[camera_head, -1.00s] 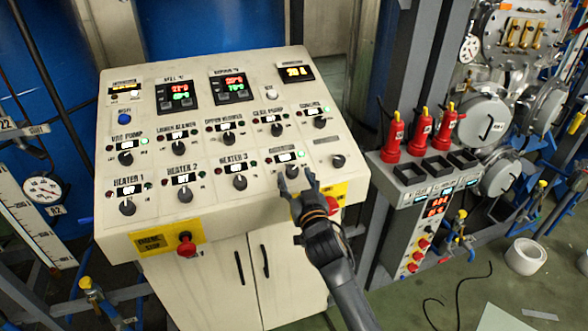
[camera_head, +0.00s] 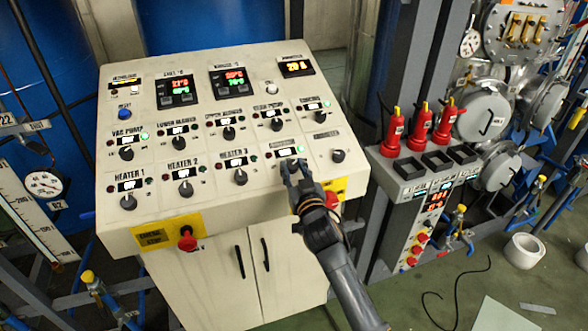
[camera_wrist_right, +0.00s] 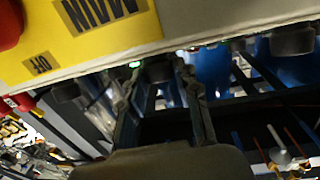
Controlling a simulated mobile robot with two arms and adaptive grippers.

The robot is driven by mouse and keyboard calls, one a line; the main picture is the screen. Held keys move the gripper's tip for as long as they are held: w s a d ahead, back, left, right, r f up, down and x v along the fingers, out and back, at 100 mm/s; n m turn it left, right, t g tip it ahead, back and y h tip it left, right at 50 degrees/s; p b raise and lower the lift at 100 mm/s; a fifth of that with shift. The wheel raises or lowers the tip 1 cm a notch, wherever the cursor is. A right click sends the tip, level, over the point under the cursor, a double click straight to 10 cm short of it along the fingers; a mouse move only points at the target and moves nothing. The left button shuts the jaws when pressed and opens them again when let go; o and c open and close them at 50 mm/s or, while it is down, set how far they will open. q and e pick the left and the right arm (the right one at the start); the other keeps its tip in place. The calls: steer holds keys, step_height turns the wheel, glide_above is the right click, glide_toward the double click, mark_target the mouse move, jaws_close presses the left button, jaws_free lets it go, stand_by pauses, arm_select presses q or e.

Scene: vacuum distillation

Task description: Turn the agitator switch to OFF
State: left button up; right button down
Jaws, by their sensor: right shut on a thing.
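The agitator switch is a dark knob in the lower row of the sloped control panel (camera_head: 205,150), below its small lit display (camera_head: 287,152). In the head view my right gripper (camera_head: 294,168) covers most of the knob. In the right wrist view the dark knob (camera_wrist_right: 158,70) shows between the two fingertips, just under the panel's edge, with a green light beside it. My right gripper is shut on this knob. The knob's pointer is hidden, so its exact angle cannot be told. My left gripper is not in view.
The heater 3 knob (camera_head: 240,176) is to the left and another knob (camera_head: 338,156) to the right. A yellow plate with a red button (camera_head: 333,199) is just below. A red emergency stop (camera_head: 187,240) is at the lower left. Red-handled tools (camera_head: 420,126) stand at right.

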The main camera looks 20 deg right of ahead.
steer(key=shift+d+y, duration=0.1)
steer(key=shift+y, duration=0.2)
steer(key=shift+d+n+y, duration=0.2)
steer(key=shift+n+y, duration=0.9)
steer(key=shift+n, duration=0.1)
steer(key=n+y, duration=0.1)
steer(key=n+g+y, duration=0.1)
steer(key=n+y, duration=0.2)
steer(key=shift+w+d+r+n+g+y, duration=0.1)
steer(key=shift+w+d+n+g+y, duration=0.05)
steer(key=shift+d+n+g+y, duration=0.2)
steer(key=n+g+y, duration=0.2)
steer(key=n+y, duration=0.1)
steer(key=shift+w+d+r, duration=0.1)
steer(key=shift+w+r, duration=0.05)
steer(key=shift+n+g+y, duration=1.35)
steer(key=shift+n+g, duration=0.4)
steer(key=shift+n, duration=0.1)
steer(key=shift+w+n+g, duration=0.1)
steer(key=shift+n+g, duration=0.3)
steer(key=shift+n, duration=0.1)
steer(key=c, duration=1)
jaws_free()
steer(key=shift+o, duration=0.2)
